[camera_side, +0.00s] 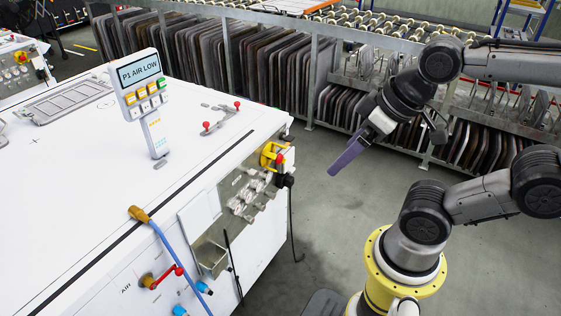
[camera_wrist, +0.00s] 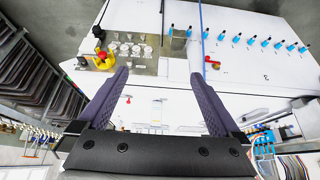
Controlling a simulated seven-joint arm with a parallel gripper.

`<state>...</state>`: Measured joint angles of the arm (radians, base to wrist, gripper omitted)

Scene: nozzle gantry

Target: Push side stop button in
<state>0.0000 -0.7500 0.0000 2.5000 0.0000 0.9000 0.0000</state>
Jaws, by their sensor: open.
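The side stop button appears as a yellow housing (camera_side: 268,152) with red beside it, at the upper corner of the machine's side panel. In the wrist view the yellow housing (camera_wrist: 104,62) with a red part lies upper left, left of the left finger. Whether the button is in or out is too small to tell. My gripper (camera_side: 335,170) has purple fingers and hangs in free air right of the housing, apart from it. In the wrist view my gripper (camera_wrist: 160,76) is open, with nothing held between its fingers.
A metal panel with several clear fittings (camera_side: 250,190) adjoins the stop. A black part (camera_side: 288,181) hangs just below it. A display on a post (camera_side: 141,85) stands on the white tabletop (camera_side: 75,195). A red lever (camera_side: 166,278) and blue hose (camera_side: 172,250) are at the front. Racks stand behind; the floor between is clear.

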